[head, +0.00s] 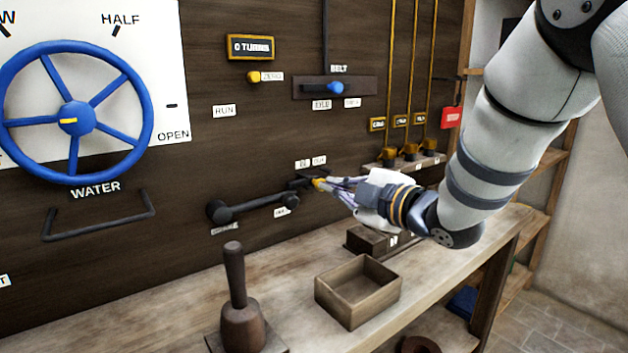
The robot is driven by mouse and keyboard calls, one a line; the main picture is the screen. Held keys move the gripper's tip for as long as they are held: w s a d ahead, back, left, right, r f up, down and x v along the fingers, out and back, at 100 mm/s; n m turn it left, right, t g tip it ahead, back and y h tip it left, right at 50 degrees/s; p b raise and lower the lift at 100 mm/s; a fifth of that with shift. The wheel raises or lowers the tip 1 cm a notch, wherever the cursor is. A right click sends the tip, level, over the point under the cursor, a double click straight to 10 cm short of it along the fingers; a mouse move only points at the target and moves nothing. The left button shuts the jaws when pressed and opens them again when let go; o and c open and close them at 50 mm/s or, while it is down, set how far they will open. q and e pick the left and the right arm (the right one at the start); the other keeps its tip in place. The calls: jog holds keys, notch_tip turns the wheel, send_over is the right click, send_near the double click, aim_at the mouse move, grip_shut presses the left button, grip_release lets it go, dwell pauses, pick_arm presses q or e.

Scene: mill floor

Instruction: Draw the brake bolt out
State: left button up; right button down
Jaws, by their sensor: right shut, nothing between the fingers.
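The brake bolt shows as a small yellow end (319,184) at a dark bracket (302,183) on the wooden wall, under two small labels, the right one seeming to read OUT. My right gripper (330,185) comes in from the right with its fingertips right at the yellow end. Its fingers are shut with nothing between them. I cannot tell whether they touch the bolt. The fingers partly hide the bolt. A black lever (252,206) runs from a round pivot at left up towards the bracket. My left gripper is not in view.
A blue WATER wheel (70,121) and a dark bar handle (100,217) are at left. Below, the bench (300,312) holds a mallet (240,310), an open wooden box (357,291) and a dark block (368,239). Several rods with knobs (411,152) stand behind my right wrist.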

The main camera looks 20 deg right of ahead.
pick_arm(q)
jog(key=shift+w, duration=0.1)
pick_arm(e)
jog(key=w+f, duration=0.3)
jog(key=w, duration=0.8)
jog(key=shift+w+a, duration=0.15)
jog(key=shift+w, duration=0.05)
